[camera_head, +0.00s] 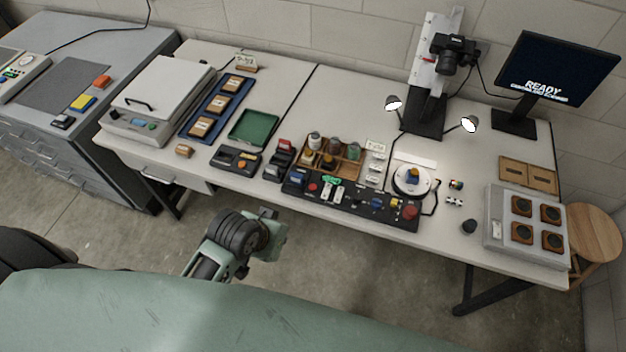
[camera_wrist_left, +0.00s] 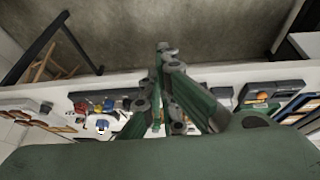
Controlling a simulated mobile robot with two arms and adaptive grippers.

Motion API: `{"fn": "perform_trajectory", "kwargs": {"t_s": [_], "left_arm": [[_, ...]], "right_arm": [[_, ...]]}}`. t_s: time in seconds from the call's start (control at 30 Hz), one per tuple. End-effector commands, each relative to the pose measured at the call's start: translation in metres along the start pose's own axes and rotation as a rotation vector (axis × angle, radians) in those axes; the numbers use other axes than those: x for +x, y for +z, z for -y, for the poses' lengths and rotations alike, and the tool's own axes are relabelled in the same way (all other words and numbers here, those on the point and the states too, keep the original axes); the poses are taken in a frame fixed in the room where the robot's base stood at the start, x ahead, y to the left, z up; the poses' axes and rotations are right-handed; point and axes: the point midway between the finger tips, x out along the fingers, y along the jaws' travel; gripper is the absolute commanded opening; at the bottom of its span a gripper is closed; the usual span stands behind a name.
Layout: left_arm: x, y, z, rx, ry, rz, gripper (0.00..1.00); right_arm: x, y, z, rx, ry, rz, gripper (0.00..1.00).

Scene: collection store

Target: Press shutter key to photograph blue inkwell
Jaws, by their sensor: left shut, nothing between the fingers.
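A small blue object with yellow on it, likely the blue inkwell (camera_head: 412,174), sits on a round white turntable (camera_head: 400,188) below the copy-stand camera. A long black control panel (camera_head: 345,201) lies along the table's front edge. It carries a blue knob (camera_head: 376,203), a large red button (camera_head: 410,211) and a green part (camera_head: 331,180); I cannot tell which is the shutter key. My left gripper (camera_head: 270,214) is in front of the table, left of the panel and apart from it. Its fingers (camera_wrist_left: 162,48) are shut and empty. My right gripper is out of view.
A camera (camera_head: 452,52) on a stand and two lamps stand behind the turntable. The monitor (camera_head: 556,70) reads READY. A wooden rack of bottles (camera_head: 330,158) is behind the panel. A grey tray with dark discs (camera_head: 497,222) is at right. Floor in front is clear.

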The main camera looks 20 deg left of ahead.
Motion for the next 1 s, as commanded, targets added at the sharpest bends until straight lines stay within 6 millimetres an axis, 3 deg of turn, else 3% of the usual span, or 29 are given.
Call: {"fn": "perform_trajectory", "kwargs": {"t_s": [0.03,0.3,0.5,0.7,1.0], "left_arm": [[-0.002,-0.029,-0.002,-0.031,0.019,-0.04,0.0],[0.045,-0.15,-0.001,-0.284,0.149,-0.208,0.0],[0.065,-0.209,0.014,-0.437,0.206,-0.286,0.0],[0.07,-0.233,0.022,-0.502,0.228,-0.319,0.0],[0.071,-0.234,0.023,-0.506,0.23,-0.322,0.0]], "right_arm": [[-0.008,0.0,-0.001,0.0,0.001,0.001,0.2],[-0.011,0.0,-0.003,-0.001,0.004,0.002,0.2],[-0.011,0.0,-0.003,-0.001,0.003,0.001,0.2],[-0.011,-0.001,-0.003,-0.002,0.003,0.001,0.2],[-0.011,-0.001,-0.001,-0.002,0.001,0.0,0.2]]}}
